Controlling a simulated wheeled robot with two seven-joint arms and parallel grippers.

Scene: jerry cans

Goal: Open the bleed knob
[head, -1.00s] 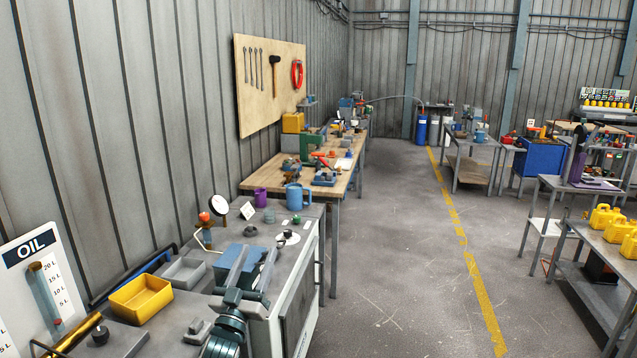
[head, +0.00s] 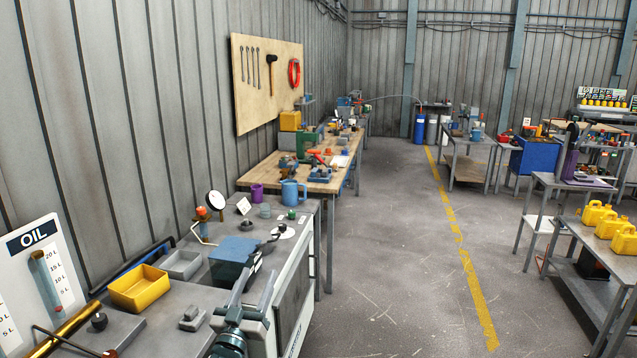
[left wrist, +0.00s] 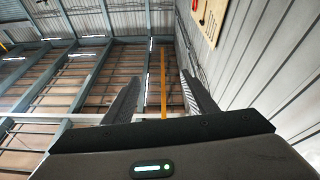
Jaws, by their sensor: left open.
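My left gripper (head: 266,268) is at the lower middle of the head view, over the front of the near grey workbench (head: 155,335). Its two fingers are apart with nothing between them. The left wrist view also shows the open fingers (left wrist: 161,85), pointing toward the roof beams. On the bench, a dial gauge (head: 217,203) stands beside a small fitting with an orange-red top (head: 202,212). A dark round knob (head: 98,321) sits farther left. I cannot tell which part is the bleed knob. My right gripper is not in view.
A blue block (head: 231,258) sits just behind my left gripper, and a yellow tray (head: 140,288) lies to its left. The floor (head: 385,255) to the right is clear.

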